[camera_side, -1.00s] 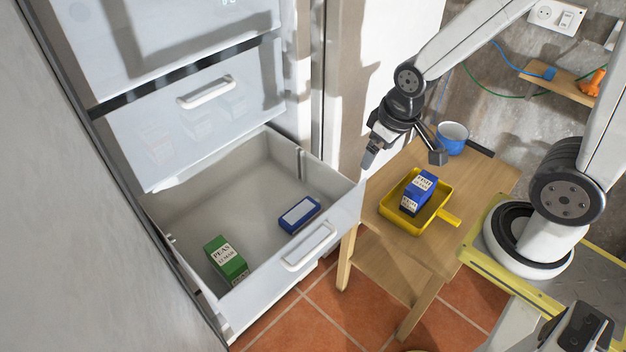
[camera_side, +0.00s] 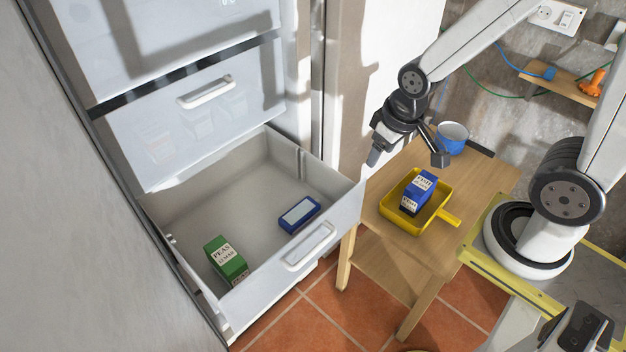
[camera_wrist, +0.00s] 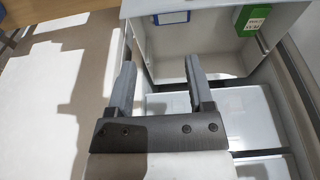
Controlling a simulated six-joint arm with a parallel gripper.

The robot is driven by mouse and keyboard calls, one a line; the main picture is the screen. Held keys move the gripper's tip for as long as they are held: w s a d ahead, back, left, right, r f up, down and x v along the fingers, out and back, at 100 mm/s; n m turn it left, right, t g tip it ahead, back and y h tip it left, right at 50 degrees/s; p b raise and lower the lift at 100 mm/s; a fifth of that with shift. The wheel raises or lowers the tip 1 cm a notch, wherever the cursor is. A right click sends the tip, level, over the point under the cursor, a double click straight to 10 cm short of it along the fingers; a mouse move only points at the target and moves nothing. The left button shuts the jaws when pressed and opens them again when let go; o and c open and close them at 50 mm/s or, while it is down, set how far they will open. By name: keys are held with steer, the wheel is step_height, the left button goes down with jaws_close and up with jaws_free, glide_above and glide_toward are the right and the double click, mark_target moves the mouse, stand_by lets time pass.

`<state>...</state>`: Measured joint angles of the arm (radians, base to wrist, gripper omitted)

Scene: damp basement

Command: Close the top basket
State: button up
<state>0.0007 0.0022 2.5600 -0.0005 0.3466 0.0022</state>
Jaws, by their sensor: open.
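A white freezer stands at the left in the side view. Its lowest visible basket (camera_side: 330,205) is pulled far out, with a handle (camera_side: 308,247) on its front. A closed basket front (camera_side: 150,125) with a handle (camera_side: 206,92) is above it, and another closed front (camera_side: 135,40) is above that. The open basket holds a green peas box (camera_side: 226,258) and a blue box (camera_side: 299,214). My gripper (camera_side: 407,157) is open and empty, right of the open basket and apart from it. In the wrist view my gripper (camera_wrist: 160,68) has its fingers spread, with the basket beyond them.
A wooden side table (camera_side: 470,190) stands right of the basket. It carries a yellow tray (camera_side: 438,222) with a blue box (camera_side: 420,190) in it, and a blue mug (camera_side: 452,138). A small wall shelf (camera_side: 555,84) is at upper right. Tiled floor (camera_side: 335,318) is clear in front.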

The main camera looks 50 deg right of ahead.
steer(key=shift+w+d+f, duration=0.15)
steer(key=shift+d+f, duration=0.1)
steer(key=shift+f, duration=0.15)
steer(key=c, duration=0.7)
steer(key=d+f+m, duration=0.1)
steer(key=f, duration=0.1)
steer(key=w+d+f+m, duration=0.1)
steer(key=f, duration=0.1)
steer(key=d+f+m+t, duration=0.1)
steer(key=f, duration=0.1)
steer(key=shift+w+d+m, duration=0.3)
steer(key=shift+w, duration=0.05)
jaws_close()
steer(key=s+d+f+m+t, duration=0.1)
steer(key=s+f+m+t, duration=0.2)
steer(key=f+m, duration=0.4)
steer(key=s+d+f+m+t, duration=0.1)
steer(key=s+f+m+t, duration=0.1)
steer(key=s+f+m, duration=0.3)
steer(key=shift+f+m+t, duration=0.4)
steer(key=shift+f+m, duration=0.8)
steer(key=shift+f, duration=0.6)
